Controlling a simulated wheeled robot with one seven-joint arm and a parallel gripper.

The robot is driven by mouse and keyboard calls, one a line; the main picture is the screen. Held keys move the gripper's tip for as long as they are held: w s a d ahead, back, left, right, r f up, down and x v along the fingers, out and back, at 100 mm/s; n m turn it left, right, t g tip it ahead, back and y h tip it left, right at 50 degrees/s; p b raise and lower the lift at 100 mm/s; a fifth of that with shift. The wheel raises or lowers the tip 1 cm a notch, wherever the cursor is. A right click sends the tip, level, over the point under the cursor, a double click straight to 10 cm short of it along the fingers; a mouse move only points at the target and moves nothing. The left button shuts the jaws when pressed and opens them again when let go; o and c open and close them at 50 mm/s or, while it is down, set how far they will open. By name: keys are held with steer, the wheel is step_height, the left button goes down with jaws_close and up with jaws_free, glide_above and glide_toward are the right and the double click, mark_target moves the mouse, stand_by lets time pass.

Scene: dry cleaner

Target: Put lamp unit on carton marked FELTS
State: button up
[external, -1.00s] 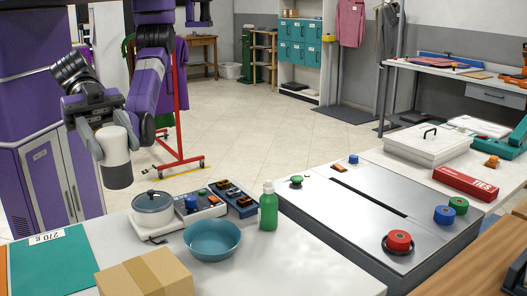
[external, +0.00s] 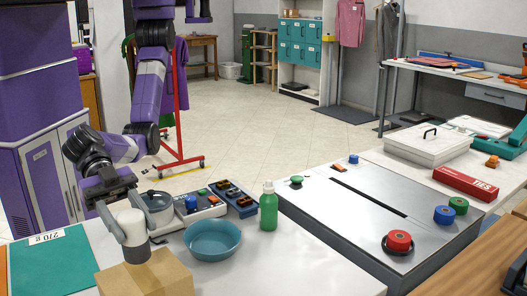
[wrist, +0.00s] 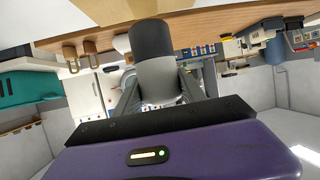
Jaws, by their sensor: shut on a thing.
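My gripper (external: 132,226) is shut on the lamp unit (external: 134,238), a cylinder with a white body and a dark grey lower end. The lamp unit is upright in the external view, with its dark end against the top of the brown carton (external: 160,280). I cannot tell whether it touches the carton or hangs just above it. No marking on the carton is readable. In the wrist view the dark end of the lamp unit (wrist: 154,45) points away from my gripper, between the two fingers.
A teal bowl (external: 212,240) is right of the carton, and a green bottle (external: 268,208) is farther right. A teal mat (external: 50,265) lies to the left. The white counter right of the carton is clear.

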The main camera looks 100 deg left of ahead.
mark_target(135, 242)
steer(key=shift+f, duration=2.1)
steer(key=shift+f, duration=0.1)
steer(key=o, duration=1.5)
steer(key=shift+c, duration=0.2)
steer(key=v, duration=1.2)
steer(key=shift+b, duration=0.4)
